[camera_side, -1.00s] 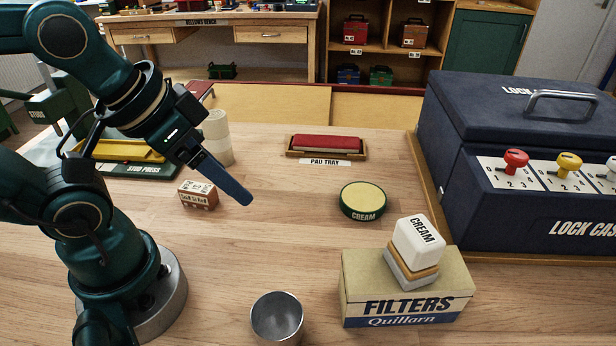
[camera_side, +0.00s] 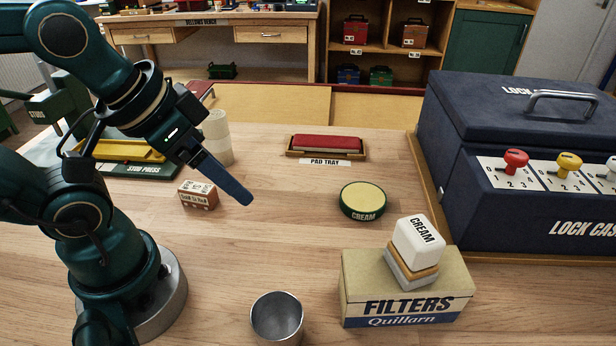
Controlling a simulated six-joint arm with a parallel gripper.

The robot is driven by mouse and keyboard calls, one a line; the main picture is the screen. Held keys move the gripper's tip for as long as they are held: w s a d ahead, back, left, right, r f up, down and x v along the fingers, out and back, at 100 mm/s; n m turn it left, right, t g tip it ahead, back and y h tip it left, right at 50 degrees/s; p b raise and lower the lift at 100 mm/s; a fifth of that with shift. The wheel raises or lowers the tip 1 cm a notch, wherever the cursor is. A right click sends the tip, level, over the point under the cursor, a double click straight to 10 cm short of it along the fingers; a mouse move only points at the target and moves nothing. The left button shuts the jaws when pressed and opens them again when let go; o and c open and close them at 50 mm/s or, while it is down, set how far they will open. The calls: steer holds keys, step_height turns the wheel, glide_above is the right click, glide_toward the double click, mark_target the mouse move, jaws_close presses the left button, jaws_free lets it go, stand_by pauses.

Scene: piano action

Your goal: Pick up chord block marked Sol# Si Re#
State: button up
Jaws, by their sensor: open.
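The chord block (camera_side: 198,196) is a small reddish-brown block with a pale, marked top. It lies on the wooden table at the left, and the small lettering on its front looks like Sol# Si Re#. My gripper (camera_side: 246,198) is in the air, slanting down to the right, with its blue finger tip just right of the block in the picture. The fingers overlap from this side, but the gripper is open and holds nothing. It appears apart from the block; its exact height over the table is hard to tell.
Pale stacked cups (camera_side: 218,140) and the stud press (camera_side: 130,171) stand behind the block. A pad tray (camera_side: 326,161), cream stamp pad (camera_side: 363,200), metal cup (camera_side: 277,318) and filters box (camera_side: 405,290) bearing a cream stamp (camera_side: 416,243) surround clear mid-table. The lock case (camera_side: 530,220) fills the right.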

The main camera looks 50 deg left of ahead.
steer(key=shift+c, duration=0.2)
step_height(320, 180, up, 5)
steer(key=m+g+y, duration=1.1)
steer(key=g, duration=0.3)
glide_above(207, 190)
steer(key=f, duration=1.9)
steer(key=shift+w+d+f, duration=0.15)
steer(key=shift+w, duration=0.05)
steer(key=shift+x, duration=2.5)
steer(key=shift+f, duration=0.1)
steer(key=shift+w, duration=0.1)
jaws_close()
